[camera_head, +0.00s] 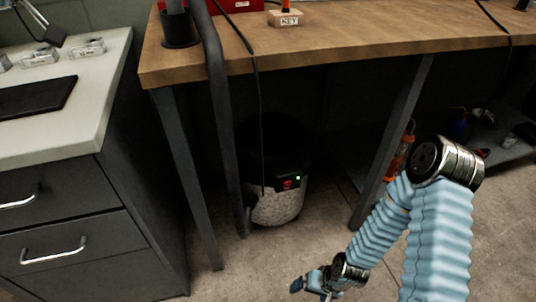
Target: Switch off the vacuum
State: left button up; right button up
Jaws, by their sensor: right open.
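The vacuum (277,206) stands on the floor under the wooden workbench, a round canister with a dark top and a pale lower part. My left gripper is not in view.
The wooden workbench (360,35) stands over the vacuum, with metal legs (392,140) on either side of it. A grey drawer cabinet (75,225) is at the left. A low shelf (500,140) with small items is at the right. The floor before the vacuum is clear.

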aim_at(286, 185)
jog(key=k, duration=1)
